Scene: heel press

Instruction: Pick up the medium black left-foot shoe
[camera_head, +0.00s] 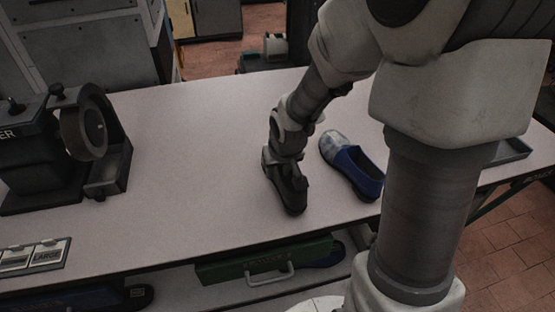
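A black shoe (291,197) is on or just above the light table, near the middle. My gripper (284,172) points down at it from above, with its fingers at the shoe's upper part. The gripper hides much of the shoe. I cannot tell whether the fingers are closed on it or only around it. The shoe's size and foot side cannot be read from here.
A blue shoe with a pale toe (350,164) lies just right of my gripper. A dark machine (60,150) stands at the left. Size labels (35,256) lie at the front left. A green case (265,262) is below the tabletop. The table's centre left is clear.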

